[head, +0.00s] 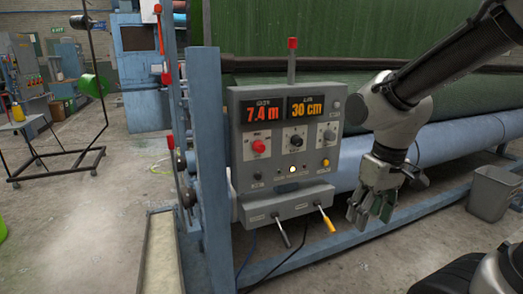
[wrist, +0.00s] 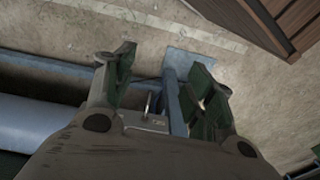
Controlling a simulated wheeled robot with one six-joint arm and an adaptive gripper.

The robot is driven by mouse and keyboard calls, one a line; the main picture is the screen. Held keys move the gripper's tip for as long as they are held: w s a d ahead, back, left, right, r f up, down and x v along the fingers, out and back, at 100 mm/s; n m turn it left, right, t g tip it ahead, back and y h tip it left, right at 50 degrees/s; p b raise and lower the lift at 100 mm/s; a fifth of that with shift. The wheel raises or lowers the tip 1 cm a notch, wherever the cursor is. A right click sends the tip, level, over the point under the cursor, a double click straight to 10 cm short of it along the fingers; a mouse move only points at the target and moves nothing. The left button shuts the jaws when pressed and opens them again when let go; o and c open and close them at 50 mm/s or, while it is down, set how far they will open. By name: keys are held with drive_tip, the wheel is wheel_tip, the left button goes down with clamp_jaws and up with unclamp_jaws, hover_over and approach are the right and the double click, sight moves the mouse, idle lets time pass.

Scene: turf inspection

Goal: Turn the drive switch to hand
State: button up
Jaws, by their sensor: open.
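A grey control box (head: 245,165) stands on the blue machine frame, with two orange displays reading 7.4 m and 30 cm.
A blue post (head: 210,150) stands close on the left. A blue roller (head: 440,142) runs behind my gripper. A grey bin (head: 490,193) is at right.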

drive_tip(key=w+a+f+n+t+y, duration=0.1)
drive_tip(key=w+a+f+n+t, duration=0.15)
drive_tip(key=w+a+f, duration=0.85)
drive_tip(key=n+t+y, duration=0.4)
drive_tip(key=n+t, duration=0.2)
drive_tip(key=t, duration=0.8)
approach(260, 148)
drive_tip(key=w, duration=0.2)
drive_tip(key=x, duration=0.7)
drive_tip(key=shift+w+a, duration=0.1)
drive_tip(key=shift+a, duration=0.15)
drive_tip(key=shift+c, duration=0.3)
drive_tip(key=shift+m, duration=0.25)
drive_tip(key=c, duration=0.9)
